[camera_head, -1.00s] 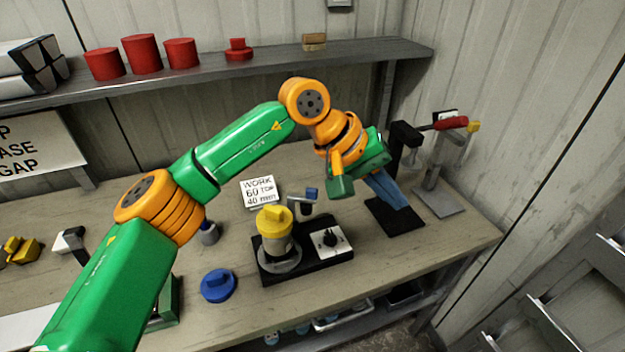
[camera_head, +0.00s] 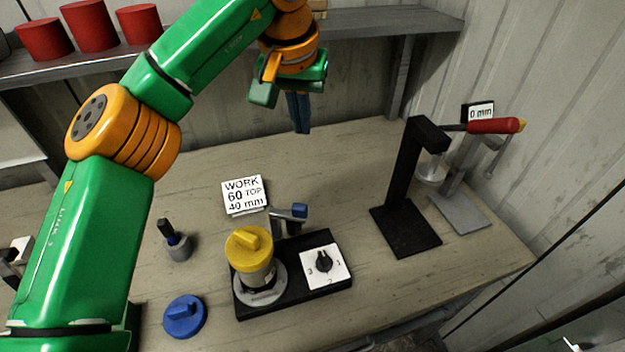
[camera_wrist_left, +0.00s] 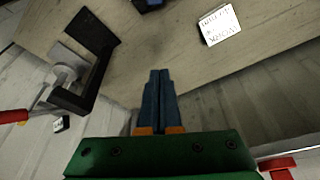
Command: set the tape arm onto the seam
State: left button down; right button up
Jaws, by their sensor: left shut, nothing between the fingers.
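A short liner (camera_head: 258,279) with a yellow cap (camera_head: 250,242) stands upright on a grey round plate (camera_head: 262,292) on a black base. The seam is too small to make out. The tape arm (camera_head: 291,216), grey with a blue end, stands behind the liner, apart from the cap. My left gripper (camera_head: 301,128) is shut and empty, high over the back of the bench, behind the tape arm. Its blue fingers (camera_wrist_left: 158,80) are together in the left wrist view. My right gripper is not in view.
A dial plate (camera_head: 325,266) sits right of the liner. A WORK sign (camera_head: 244,195) stands behind. A blue cap (camera_head: 184,316) and a small pot (camera_head: 179,246) lie left. A tall black stand (camera_head: 407,200) and red-handled tool (camera_head: 494,126) are right. Mid-back bench is clear.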

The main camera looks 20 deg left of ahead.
pick_arm(q)
notch_tip(320, 180, down, 3)
jog(key=b, duration=0.4)
send_over(289, 221)
jog(key=w+d, duration=0.2)
jog(key=shift+f, duration=5.7)
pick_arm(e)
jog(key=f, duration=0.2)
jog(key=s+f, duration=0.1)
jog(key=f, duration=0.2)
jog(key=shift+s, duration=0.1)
pick_arm(q)
jog(key=shift+w, duration=0.1)
